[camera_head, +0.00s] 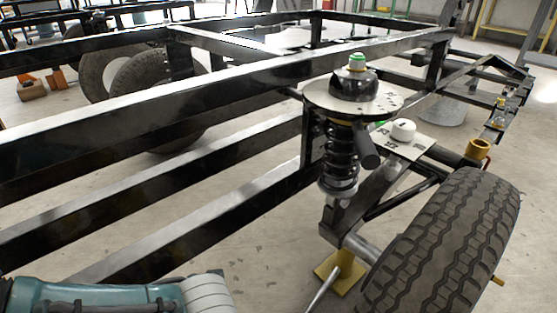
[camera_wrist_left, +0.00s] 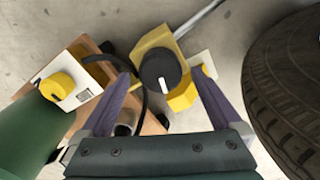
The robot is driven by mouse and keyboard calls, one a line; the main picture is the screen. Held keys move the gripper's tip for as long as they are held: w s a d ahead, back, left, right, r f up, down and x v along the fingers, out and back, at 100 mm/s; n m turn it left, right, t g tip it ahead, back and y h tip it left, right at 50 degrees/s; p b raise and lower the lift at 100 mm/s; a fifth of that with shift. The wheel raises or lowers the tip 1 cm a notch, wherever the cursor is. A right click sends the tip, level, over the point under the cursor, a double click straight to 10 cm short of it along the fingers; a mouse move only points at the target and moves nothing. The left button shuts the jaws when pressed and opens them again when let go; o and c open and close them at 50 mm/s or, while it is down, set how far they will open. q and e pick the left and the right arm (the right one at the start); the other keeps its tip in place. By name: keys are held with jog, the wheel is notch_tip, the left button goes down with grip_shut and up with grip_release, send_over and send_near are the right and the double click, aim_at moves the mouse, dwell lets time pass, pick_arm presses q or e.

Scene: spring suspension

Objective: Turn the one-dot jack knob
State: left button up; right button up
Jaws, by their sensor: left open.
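In the left wrist view, a round black knob (camera_wrist_left: 160,70) with a white pointer line sits on a yellow jack part (camera_wrist_left: 153,38). My left gripper (camera_wrist_left: 166,76) is open, its two purple fingers on either side of the black knob with gaps; contact is not visible. A yellow knob (camera_wrist_left: 57,86) sits on a white plate (camera_wrist_left: 85,77) to the left, outside the fingers. I cannot make out a dot marking on either knob. In the head view, a yellow jack base (camera_head: 340,271) stands below the suspension. My right gripper is not in view.
A large tire (camera_head: 445,245) stands right of the jack; it also shows in the wrist view (camera_wrist_left: 290,85). The coil spring (camera_head: 341,155) and black frame rails (camera_head: 150,100) rise above. A brown block (camera_wrist_left: 150,122) and a black cable (camera_wrist_left: 120,65) lie near the left finger.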

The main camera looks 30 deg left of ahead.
pick_arm(q)
notch_tip(320, 180, down, 2)
jog(key=shift+f+b, duration=0.25)
jog(key=shift+b, duration=0.35)
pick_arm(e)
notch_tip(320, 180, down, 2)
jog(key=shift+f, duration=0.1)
pick_arm(q)
jog(key=c, duration=1.4)
jog(key=shift+n, duration=0.3)
